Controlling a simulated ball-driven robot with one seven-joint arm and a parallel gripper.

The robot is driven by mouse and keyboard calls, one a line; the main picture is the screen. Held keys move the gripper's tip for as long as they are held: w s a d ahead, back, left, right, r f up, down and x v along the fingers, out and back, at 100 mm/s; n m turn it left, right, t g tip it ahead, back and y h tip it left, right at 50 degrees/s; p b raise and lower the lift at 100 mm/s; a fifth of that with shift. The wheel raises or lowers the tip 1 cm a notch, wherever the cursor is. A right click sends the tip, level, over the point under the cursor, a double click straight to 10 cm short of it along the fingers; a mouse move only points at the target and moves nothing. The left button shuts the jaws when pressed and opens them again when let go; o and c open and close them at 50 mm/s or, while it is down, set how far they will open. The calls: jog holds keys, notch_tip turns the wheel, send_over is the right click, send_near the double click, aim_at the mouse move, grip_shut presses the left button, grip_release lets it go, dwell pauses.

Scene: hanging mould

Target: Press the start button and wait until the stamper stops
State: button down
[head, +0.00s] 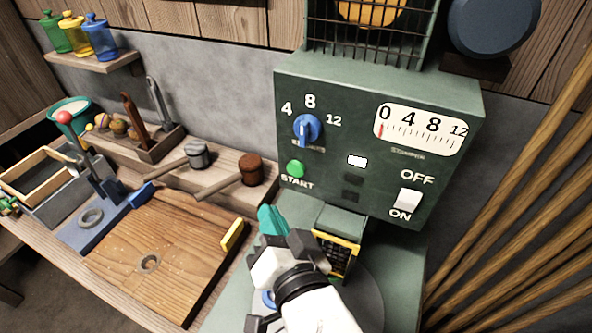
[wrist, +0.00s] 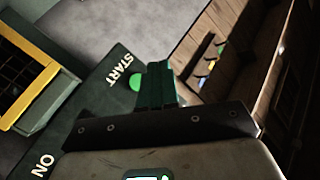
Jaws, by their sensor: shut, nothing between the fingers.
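The green start button (head: 295,168) sits on the lower left of the stamper's dark green panel (head: 335,110), above the word START. In the wrist view the button (wrist: 136,83) shows just left of the fingertips. My gripper (head: 268,219), with teal fingertips, is shut and empty, below and left of the button in the head view. The wrist view shows its fingers (wrist: 158,80) closed together. The blue dial (head: 306,128) points up toward 8. A small white light (head: 357,161) is bright.
A white switch (head: 408,200) sits between OFF and ON. A yellow-framed grille (head: 337,252) lies behind my gripper. A wooden board (head: 165,250), mallets (head: 238,175) and a lever press (head: 90,170) fill the bench at left. Wooden poles (head: 520,210) lean at right.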

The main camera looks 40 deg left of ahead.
aim_at(295, 170)
jog(key=w+a, duration=0.1)
jog(key=w, duration=0.5)
jog(key=shift+w+a+b, duration=0.25)
jog(key=shift+a+b, duration=0.05)
jog(key=shift+b, duration=0.15)
jog(key=shift+w, duration=0.1)
dwell(1.6)
jog(key=shift+w+a, duration=0.1)
jog(key=shift+w, duration=0.2)
